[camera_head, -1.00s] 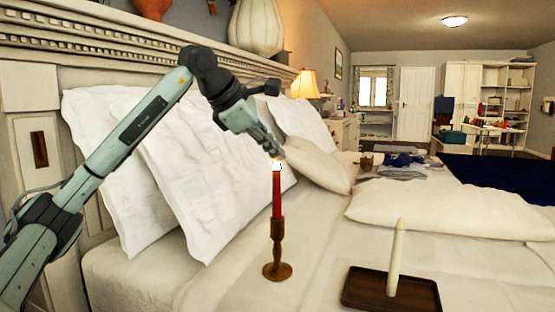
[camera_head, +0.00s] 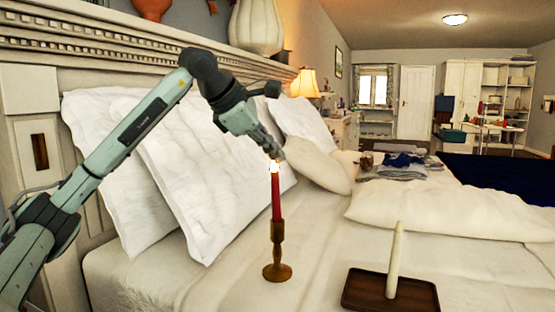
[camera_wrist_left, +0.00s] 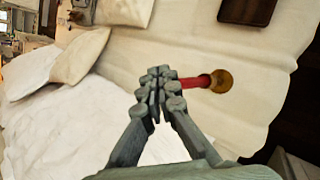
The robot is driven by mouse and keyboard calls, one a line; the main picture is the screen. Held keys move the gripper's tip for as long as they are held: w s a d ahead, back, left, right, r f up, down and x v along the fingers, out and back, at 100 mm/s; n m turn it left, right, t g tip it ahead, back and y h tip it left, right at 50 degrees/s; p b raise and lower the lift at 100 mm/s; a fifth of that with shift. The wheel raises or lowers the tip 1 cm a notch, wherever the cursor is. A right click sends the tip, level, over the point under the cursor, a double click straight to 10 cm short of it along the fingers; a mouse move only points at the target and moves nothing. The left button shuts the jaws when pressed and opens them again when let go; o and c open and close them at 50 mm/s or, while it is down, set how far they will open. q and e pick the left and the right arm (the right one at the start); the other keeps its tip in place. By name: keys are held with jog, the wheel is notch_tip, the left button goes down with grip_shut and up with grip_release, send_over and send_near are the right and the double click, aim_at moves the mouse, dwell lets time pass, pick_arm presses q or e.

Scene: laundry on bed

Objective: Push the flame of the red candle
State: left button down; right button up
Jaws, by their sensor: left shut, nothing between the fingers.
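The red candle (camera_head: 276,196) stands upright in a brown wooden candlestick (camera_head: 277,255) on the bed, with a bright flame (camera_head: 274,169) at its top. My left gripper (camera_head: 276,155) is shut and empty, its fingertips just above the flame; whether they touch it I cannot tell. In the left wrist view the shut fingertips (camera_wrist_left: 160,82) cover the candle's top, and the red shaft (camera_wrist_left: 192,82) and round candlestick base (camera_wrist_left: 221,81) show to their right. The flame is hidden there. My right gripper is not in view.
An unlit white candle (camera_head: 395,262) stands on a dark wooden tray (camera_head: 362,288) to the right. White pillows (camera_head: 205,165) lean on the headboard (camera_head: 85,75) behind my arm. Another pillow (camera_head: 455,215) and folded clothes (camera_head: 398,166) lie farther back. The bedding between the candles is clear.

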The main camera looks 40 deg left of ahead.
aim_at(275, 174)
pick_arm(q)
notch_tip(275, 174, up, 6)
jog(key=p, duration=0.6)
dwell(0.4)
